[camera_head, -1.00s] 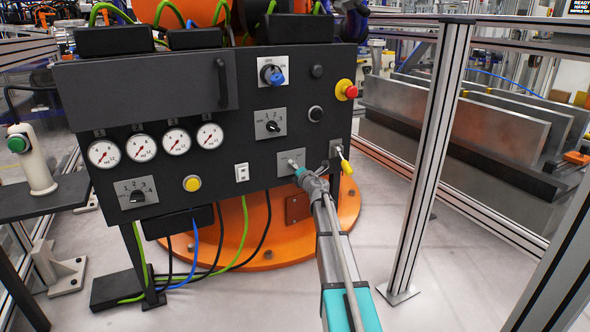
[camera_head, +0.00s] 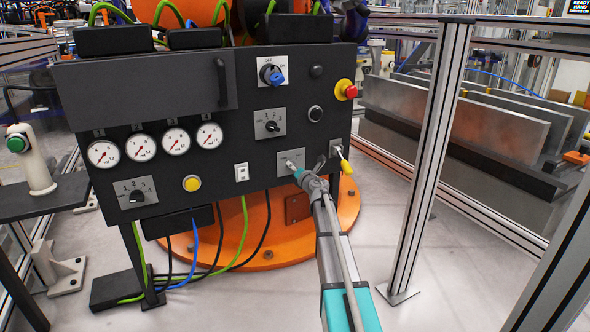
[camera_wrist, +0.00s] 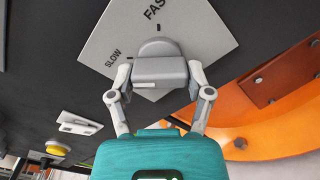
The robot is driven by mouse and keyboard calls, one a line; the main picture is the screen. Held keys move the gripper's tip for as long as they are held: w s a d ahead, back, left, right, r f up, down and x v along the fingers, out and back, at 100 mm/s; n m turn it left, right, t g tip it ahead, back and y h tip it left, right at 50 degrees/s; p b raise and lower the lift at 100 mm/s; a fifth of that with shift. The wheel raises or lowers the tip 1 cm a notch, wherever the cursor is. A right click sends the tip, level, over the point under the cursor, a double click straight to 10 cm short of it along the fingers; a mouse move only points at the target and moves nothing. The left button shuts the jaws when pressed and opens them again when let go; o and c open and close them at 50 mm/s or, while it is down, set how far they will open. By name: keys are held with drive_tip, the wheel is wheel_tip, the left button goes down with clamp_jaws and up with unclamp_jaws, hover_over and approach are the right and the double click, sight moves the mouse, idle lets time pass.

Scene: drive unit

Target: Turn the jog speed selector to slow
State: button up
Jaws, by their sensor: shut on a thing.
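The jog speed selector is a grey knob (camera_wrist: 160,68) on a light plate (camera_wrist: 192,22) marked SLOW and FAST, seen in the wrist view. The plate looks turned in that view, with SLOW to the left of the knob and FAST above it. My gripper (camera_wrist: 160,75) has one finger on each side of the knob and is shut on it. I cannot tell which mark the knob points to. In the head view the plate (camera_head: 284,157) is at the lower right of the black panel, with my gripper (camera_head: 290,164) reaching it and hiding much of the knob.
A switch with a yellow tag (camera_head: 345,164) hangs close to the right of my gripper. A red emergency button (camera_head: 351,91) and a numbered selector (camera_head: 271,126) sit higher. A metal post (camera_head: 437,150) stands to the right of my arm.

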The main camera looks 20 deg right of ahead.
drive_tip(key=o, duration=1.1)
drive_tip(key=shift+o, duration=0.2)
drive_tip(key=s, duration=1.2)
drive_tip(key=shift+d, duration=0.2)
